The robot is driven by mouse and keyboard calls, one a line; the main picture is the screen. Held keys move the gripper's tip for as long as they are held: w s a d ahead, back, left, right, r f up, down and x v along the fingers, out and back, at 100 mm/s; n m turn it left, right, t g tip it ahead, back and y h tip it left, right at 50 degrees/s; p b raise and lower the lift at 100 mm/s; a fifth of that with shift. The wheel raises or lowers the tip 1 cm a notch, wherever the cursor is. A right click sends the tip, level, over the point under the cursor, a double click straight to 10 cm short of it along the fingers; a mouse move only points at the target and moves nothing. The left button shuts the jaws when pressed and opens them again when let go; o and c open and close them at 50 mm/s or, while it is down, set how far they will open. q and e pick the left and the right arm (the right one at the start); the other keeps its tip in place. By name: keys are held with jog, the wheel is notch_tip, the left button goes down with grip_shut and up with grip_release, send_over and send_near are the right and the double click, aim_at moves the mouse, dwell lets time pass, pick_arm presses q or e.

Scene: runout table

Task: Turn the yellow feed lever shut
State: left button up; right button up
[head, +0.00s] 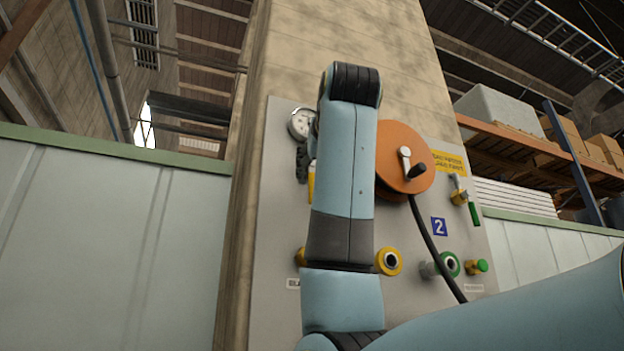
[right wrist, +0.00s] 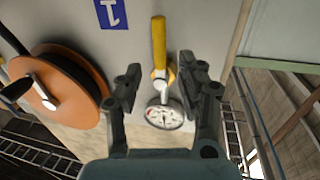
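The yellow feed lever (right wrist: 159,42) shows in the right wrist view as a long yellow handle, roughly upright in the picture, on a fitting just above a round gauge. In the head view only a yellow sliver (head: 311,186) shows beside my arm, and the rest is hidden. My right gripper (right wrist: 160,67) is open, with one finger on each side of the lever's line and visible gaps to both. I cannot tell whether the lever is between the fingertips in depth. In the head view a dark finger (head: 302,160) shows left of my arm. My left gripper is not in view.
A dark hose (head: 432,245) hangs from the reel.

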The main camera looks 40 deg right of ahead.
jog(key=p+x, duration=0.2)
jog(key=x, duration=0.4)
jog(key=shift+w+d, duration=0.1)
jog(key=shift+w, duration=0.1)
grip_shut()
jog(key=shift+w+f, duration=0.1)
jog(key=shift+w, duration=0.05)
